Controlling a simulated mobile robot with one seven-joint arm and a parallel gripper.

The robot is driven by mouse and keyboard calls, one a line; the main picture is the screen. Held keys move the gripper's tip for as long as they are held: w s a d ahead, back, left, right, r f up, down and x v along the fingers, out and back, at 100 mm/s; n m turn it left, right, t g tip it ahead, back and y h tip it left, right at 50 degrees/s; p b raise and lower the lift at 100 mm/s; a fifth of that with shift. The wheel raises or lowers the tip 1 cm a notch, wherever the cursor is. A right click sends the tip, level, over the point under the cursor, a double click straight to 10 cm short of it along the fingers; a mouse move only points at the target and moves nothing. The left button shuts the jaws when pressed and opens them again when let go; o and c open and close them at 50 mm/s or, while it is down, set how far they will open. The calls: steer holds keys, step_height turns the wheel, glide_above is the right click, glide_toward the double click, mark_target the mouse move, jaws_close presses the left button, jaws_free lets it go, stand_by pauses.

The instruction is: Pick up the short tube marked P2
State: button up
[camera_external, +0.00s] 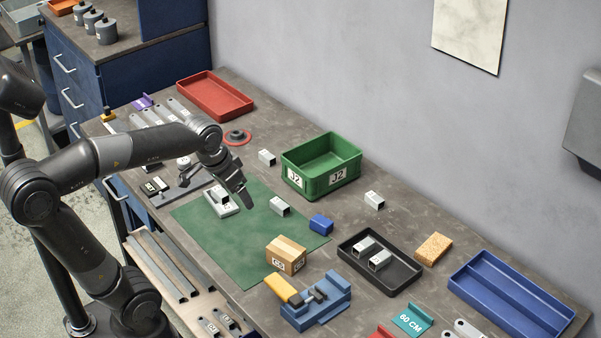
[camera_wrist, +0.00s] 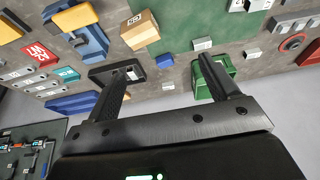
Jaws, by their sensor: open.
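Several short grey square tubes are in view, and their marks are too small to read, so I cannot tell which is P2. In the external view one tube (camera_external: 280,206) lies on the green mat (camera_external: 235,255), one (camera_external: 267,157) left of the green bin, and one (camera_external: 374,200) right of it. Another (camera_external: 219,196) sits on a light grey block, and two (camera_external: 364,246) are in the black tray (camera_external: 345,252). My gripper (camera_external: 244,198) is open and empty above the mat, left of the mat's tube. The wrist view shows its spread fingers (camera_wrist: 165,68).
A green bin marked J2 (camera_external: 300,178) stands behind the mat. A cardboard box (camera_external: 286,254), a small blue block (camera_external: 321,224) and a blue vise-like fixture (camera_external: 325,308) stand nearby. A red tray (camera_external: 210,91) and a blue tray (camera_external: 505,305) lie at opposite ends.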

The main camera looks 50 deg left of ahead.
steer(key=w+a+f+g, duration=0.25)
steer(key=w+a, duration=0.25)
steer(key=w, duration=0.7)
steer(key=g, duration=0.2)
glide_above(278, 204)
steer(key=shift+n+t, duration=0.25)
steer(key=shift+n, duration=0.05)
steer(key=f, duration=1.1)
steer(key=w+f, duration=0.1)
steer(key=f, duration=0.4)
steer(key=shift+d+f, duration=0.2)
steer(key=shift+d, duration=0.05)
steer(key=shift+s+a+f, duration=0.1)
steer(key=shift+s+f, duration=0.05)
steer(key=shift+f, duration=0.75)
steer(key=shift+s+a+f, duration=0.1)
steer(key=shift+s+f, duration=0.1)
steer(key=shift+f, duration=0.7)
steer(key=shift+s+a+f, duration=0.1)
steer(key=shift+s+f, duration=0.05)
steer(key=shift+f, duration=0.75)
steer(key=shift+c, duration=0.4)
steer(key=c, duration=1)
steer(key=shift+r, duration=0.15)
